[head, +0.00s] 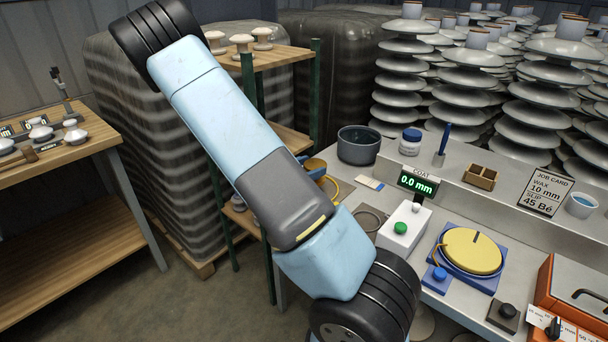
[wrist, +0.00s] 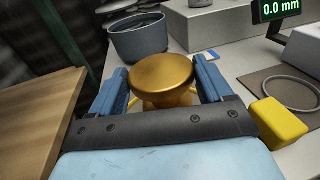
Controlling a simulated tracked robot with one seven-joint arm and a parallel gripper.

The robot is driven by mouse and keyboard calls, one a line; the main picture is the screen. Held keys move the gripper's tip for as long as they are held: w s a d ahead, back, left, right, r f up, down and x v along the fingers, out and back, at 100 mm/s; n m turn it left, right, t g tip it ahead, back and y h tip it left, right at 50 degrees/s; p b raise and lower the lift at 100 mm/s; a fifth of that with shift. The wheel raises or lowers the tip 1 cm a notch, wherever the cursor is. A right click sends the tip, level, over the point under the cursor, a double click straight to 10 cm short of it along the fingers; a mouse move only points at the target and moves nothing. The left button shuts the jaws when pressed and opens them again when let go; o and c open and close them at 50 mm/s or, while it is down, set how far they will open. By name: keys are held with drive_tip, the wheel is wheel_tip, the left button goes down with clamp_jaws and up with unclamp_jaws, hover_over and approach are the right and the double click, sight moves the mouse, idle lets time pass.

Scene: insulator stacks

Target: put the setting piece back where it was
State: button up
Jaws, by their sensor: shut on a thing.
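The setting piece appears to be the brass, mushroom-shaped piece with a round flat top (wrist: 162,76). In the wrist view it sits between the two blue fingers of my gripper (wrist: 163,88), which is shut on it. Its lower part is hidden by the gripper's dark crossbar. In the head view a bit of brass (head: 315,164) shows past my arm, and most of my gripper is hidden. I cannot tell whether the piece touches the bench.
A dark grey pot (wrist: 140,38) stands just beyond the piece. A brown mat (wrist: 285,85) with a grey ring lies to the right. The coat readout (head: 417,183) and white box with a green button (head: 403,230) stand further right. A wooden shelf (head: 290,56) is left of the bench.

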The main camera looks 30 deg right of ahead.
drive_tip(key=shift+w+a+f, duration=0.15)
drive_tip(key=shift+w+f, duration=0.1)
drive_tip(key=shift+f, duration=0.05)
drive_tip(key=shift+w+a+f, duration=0.1)
drive_tip(key=shift+w+f, duration=0.05)
drive_tip(key=shift+f, duration=1.5)
drive_tip(key=o, duration=1.4)
drive_tip(key=shift+f, duration=0.1)
drive_tip(key=shift+c, duration=0.2)
